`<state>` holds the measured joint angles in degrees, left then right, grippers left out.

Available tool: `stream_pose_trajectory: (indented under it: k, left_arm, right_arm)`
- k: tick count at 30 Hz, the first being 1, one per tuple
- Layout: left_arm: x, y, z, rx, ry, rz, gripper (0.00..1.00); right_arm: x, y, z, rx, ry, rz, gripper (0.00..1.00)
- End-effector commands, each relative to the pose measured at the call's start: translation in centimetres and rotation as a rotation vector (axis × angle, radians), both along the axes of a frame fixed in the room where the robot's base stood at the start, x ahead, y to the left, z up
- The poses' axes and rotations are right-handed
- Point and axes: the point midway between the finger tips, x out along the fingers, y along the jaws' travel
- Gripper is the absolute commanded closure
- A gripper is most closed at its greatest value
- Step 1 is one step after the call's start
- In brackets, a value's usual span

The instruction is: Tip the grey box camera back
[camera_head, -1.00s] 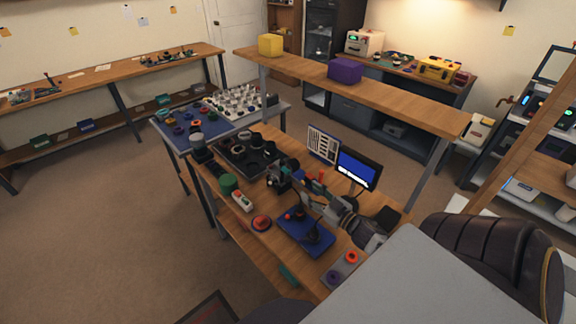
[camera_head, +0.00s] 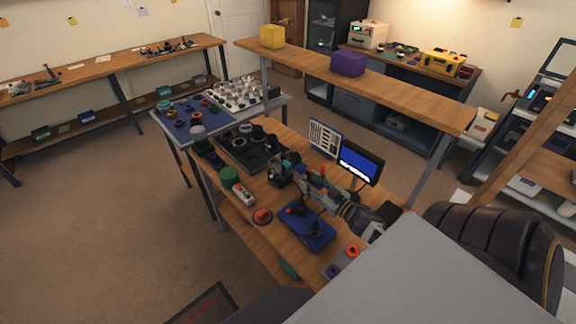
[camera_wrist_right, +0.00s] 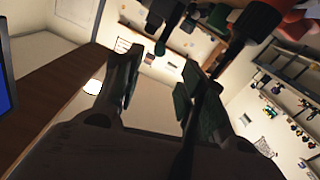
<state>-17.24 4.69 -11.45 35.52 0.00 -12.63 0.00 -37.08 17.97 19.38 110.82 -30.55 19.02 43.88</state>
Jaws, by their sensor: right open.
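I cannot make out a grey box camera for certain. A small dark thing with a grey top (camera_head: 198,132) stands at the bench's far left corner and may be it; it is too small to tell. My right gripper (camera_head: 279,168) is over the bench, just right of the black tray (camera_head: 231,155), and apart from that thing. In the right wrist view my right gripper (camera_wrist_right: 155,88) has its two dark fingers spread, with nothing between them. Blurred dark shapes hang at the top of that view. My left gripper is not in view.
On the wooden bench are a blue stand (camera_head: 305,225), a green cylinder (camera_head: 229,175), a red round button (camera_head: 262,216) and a lit monitor (camera_head: 358,163). A raised shelf (camera_head: 395,93) runs behind, bearing a yellow box (camera_head: 272,37) and a purple box (camera_head: 348,64).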

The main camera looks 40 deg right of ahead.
Motion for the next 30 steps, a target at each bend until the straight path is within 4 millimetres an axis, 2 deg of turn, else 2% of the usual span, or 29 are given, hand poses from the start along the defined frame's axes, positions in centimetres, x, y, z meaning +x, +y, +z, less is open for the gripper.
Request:
stream_pose_trajectory:
  k: [30]
  left_arm:
    - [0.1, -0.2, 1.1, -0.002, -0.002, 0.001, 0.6]
  right_arm:
    - [8.2, 0.7, 0.1, 0.0, 0.0, 0.0, 0.59]
